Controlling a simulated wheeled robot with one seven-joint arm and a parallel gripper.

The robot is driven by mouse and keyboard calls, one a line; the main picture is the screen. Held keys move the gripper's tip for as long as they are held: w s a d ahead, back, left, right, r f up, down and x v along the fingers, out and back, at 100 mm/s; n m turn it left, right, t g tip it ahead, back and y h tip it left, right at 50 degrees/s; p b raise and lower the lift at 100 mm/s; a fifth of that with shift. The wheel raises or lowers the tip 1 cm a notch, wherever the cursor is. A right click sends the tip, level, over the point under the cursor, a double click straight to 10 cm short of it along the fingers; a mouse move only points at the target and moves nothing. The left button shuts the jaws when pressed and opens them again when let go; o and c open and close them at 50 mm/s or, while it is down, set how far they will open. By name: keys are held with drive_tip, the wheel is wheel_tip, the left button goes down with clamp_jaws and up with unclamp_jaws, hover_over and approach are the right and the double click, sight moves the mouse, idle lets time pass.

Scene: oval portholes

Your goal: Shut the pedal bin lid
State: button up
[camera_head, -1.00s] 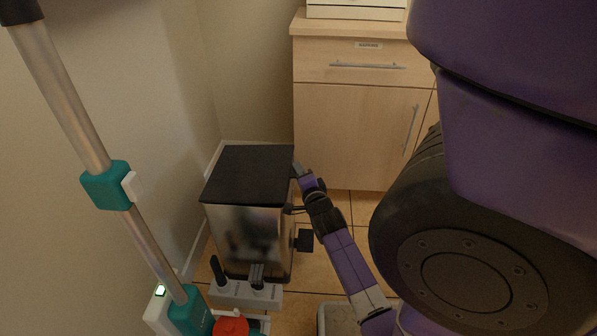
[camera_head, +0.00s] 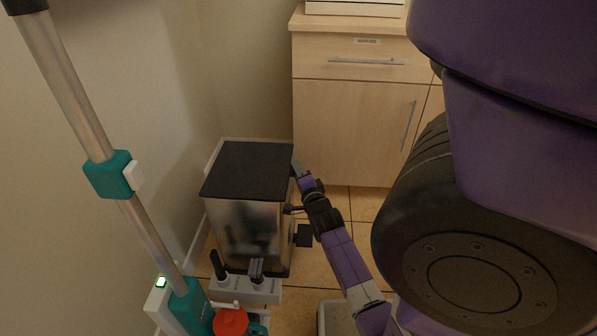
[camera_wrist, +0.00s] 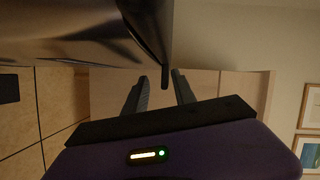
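The pedal bin (camera_head: 235,225) is a shiny metal box standing on the floor in the head view. Its black lid (camera_head: 250,170) lies over the top and looks flat; a small gap cannot be ruled out. The black pedal (camera_head: 304,236) sticks out low on the right side. My gripper (camera_head: 298,169) is at the right edge of the lid. In the wrist view my gripper (camera_wrist: 160,92) has its two fingers apart, with the tip of the dark lid edge (camera_wrist: 153,40) close to the gap between them. I cannot tell whether they touch it.
A teal and grey stick vacuum (camera_head: 110,175) stands at the left by the wall. A wooden cabinet (camera_head: 350,130) stands behind. A pale tray (camera_head: 335,318) lies at the bottom.

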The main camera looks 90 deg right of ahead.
drive_tip(key=shift+r, duration=0.1)
idle(0.3)
drive_tip(key=f+p+v, duration=0.1)
drive_tip(key=p+v, duration=0.2)
drive_tip(key=v, duration=0.4)
drive_tip(key=shift+a+r, duration=0.4)
drive_tip(key=shift+s, duration=0.15)
